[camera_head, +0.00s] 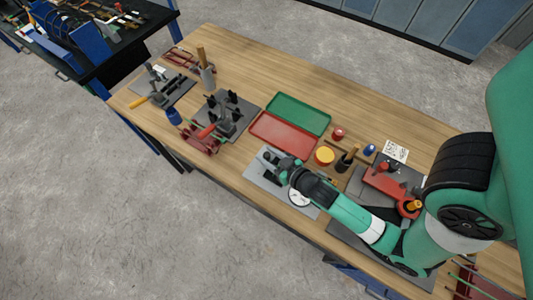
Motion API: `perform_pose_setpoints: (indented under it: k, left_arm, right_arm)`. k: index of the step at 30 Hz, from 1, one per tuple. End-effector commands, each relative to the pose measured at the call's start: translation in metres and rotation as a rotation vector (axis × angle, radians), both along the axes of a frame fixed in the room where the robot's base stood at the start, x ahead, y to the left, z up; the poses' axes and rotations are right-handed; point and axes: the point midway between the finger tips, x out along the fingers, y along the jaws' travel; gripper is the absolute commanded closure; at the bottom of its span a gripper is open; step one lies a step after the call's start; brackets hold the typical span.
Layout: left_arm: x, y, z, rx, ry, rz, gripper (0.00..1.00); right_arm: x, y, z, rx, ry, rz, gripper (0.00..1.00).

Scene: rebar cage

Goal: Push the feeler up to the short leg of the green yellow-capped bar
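My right arm reaches in from the right, and its gripper (272,162) is over a grey plate (256,172) near the front edge of the bench. A round white dial (299,198) sits on this plate beside the arm; small dark parts near the fingertips are too small to tell apart. The arm and gripper hide much of the plate. I cannot make out the feeler or the green yellow-capped bar, nor whether the fingers are open or shut. My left gripper is not in view.
Green (298,114) and red (283,134) trays lie behind the gripper. A yellow round piece (324,155), a dark cup (346,160) and a red machine (388,186) stand right. A black fixture (229,112) stands left. The back strip of the wooden bench (270,75) is clear.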

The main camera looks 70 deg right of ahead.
Motion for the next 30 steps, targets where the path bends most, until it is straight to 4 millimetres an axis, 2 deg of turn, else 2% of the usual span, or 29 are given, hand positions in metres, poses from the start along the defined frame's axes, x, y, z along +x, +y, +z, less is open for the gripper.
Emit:
perform_pose_setpoints:
  k: [2,13,17,24,30]
  left_arm:
    - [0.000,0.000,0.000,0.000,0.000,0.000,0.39]
    - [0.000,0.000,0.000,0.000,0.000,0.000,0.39]
    - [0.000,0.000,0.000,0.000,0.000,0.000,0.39]
    - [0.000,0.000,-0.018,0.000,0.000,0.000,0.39]
    - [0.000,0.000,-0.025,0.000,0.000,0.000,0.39]
  right_arm:
    - [0.000,0.000,0.000,0.001,0.001,0.000,0.39]
    - [-0.005,0.003,0.001,0.000,0.002,0.002,0.39]
    - [-0.022,0.014,0.009,0.000,0.004,0.003,0.39]
    - [-0.070,0.044,0.028,-0.003,0.004,0.012,0.39]
    - [-0.083,0.055,0.034,0.002,0.018,0.016,0.39]
